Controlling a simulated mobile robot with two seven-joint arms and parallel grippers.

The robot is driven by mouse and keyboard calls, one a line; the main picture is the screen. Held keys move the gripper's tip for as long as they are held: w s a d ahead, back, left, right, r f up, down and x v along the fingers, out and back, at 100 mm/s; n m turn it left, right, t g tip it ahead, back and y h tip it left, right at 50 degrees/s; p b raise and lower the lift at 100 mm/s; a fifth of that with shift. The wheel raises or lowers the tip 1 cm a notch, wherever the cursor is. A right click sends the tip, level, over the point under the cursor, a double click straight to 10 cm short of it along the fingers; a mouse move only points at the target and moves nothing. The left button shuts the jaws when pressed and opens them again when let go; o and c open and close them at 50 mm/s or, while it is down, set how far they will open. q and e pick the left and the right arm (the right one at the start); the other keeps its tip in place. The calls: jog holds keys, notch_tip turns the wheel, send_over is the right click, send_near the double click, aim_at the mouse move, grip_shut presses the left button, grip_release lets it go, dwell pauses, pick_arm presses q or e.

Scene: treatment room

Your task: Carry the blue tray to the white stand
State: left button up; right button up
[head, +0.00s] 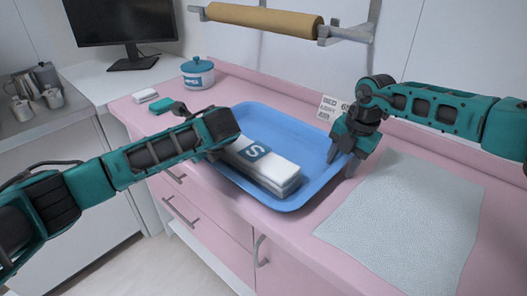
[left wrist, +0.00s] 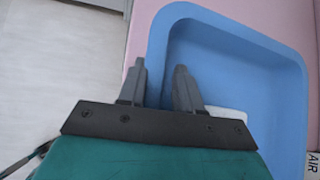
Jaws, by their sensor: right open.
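The blue tray (head: 285,126) lies on the pink counter with a stack of folded white towels (head: 262,167) in it, banded with a blue "S" label. In the left wrist view, the blue tray (left wrist: 232,75) fills the right side. My left gripper (left wrist: 158,82) is at its near-left rim, fingers apart with the rim between them. In the head view, my left arm hides those fingertips. My right gripper (head: 347,158) is open at the tray's right rim, fingers pointing down; whether they touch it is unclear. I cannot make out a white stand for certain.
A pale textured mat (head: 405,220) lies right of the tray. A white and blue jar (head: 198,76), a teal block (head: 168,106) and a small white stack (head: 145,97) stand at the counter's far left. A paper roll (head: 265,20) hangs above. A monitor (head: 122,22) stands behind.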

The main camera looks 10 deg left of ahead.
pick_arm(q)
jog(key=shift+c, duration=0.4)
pick_arm(e)
jog(key=shift+f, duration=0.1)
jog(key=shift+c, duration=0.3)
pick_arm(q)
grip_shut()
pick_arm(e)
jog(key=c, duration=0.6)
grip_shut()
